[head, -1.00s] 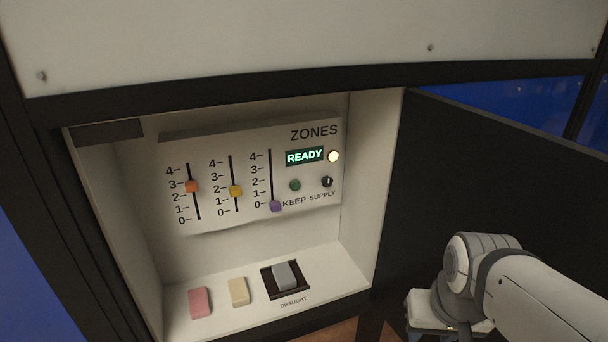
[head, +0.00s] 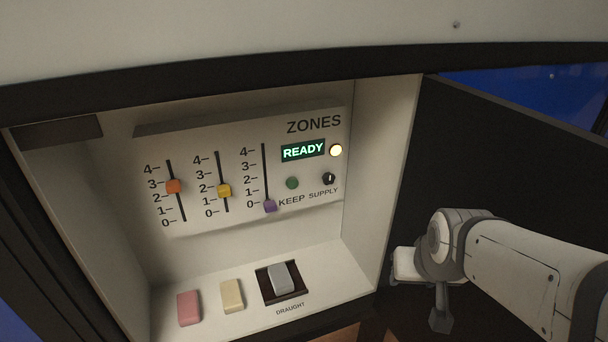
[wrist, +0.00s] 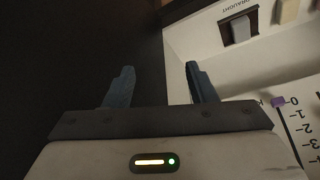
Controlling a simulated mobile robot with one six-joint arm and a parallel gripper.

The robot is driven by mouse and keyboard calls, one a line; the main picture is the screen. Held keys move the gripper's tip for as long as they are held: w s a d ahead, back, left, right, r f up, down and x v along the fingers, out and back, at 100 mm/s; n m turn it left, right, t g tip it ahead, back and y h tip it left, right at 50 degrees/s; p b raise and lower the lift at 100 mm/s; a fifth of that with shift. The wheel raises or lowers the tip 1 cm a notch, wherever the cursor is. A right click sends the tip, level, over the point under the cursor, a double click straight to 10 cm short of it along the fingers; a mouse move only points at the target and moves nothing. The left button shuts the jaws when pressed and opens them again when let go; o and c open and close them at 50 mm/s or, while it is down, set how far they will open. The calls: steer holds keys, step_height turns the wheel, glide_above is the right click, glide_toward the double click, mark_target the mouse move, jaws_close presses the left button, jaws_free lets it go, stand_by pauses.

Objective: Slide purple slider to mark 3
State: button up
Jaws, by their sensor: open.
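The purple slider (head: 269,206) sits at the bottom of the rightmost slot, at mark 0, on the white ZONES panel (head: 215,222). The slot above it, past marks 1 to 4, is clear. In the wrist view the purple slider (wrist: 279,102) shows at the right edge, beside the 0 mark. My gripper (wrist: 160,82) is open and empty, with dark space between its fingers. In the head view it is low at the right, in front of the dark door and outside the cabinet, apart from the panel. It is partly hidden there by my arm.
An orange slider (head: 173,186) is near mark 3 and a yellow slider (head: 224,190) near mark 2. A lit READY display (head: 303,150), green button (head: 292,183) and black knob (head: 328,178) are right.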

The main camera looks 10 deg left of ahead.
steer(key=w+a+f+n+t+y+b, duration=0.1)
steer(key=w+a+f+t+b, duration=0.15)
steer(key=w+a, duration=0.45)
steer(key=n+t+y+b, duration=0.3)
steer(key=n+t+y, duration=0.1)
steer(key=t+y, duration=0.4)
glide_toward(272, 209)
steer(key=x, duration=0.9)
steer(key=shift+w+a+p, duration=0.2)
steer(key=shift+w+p, duration=0.1)
steer(key=shift+p, duration=0.05)
jaws_close()
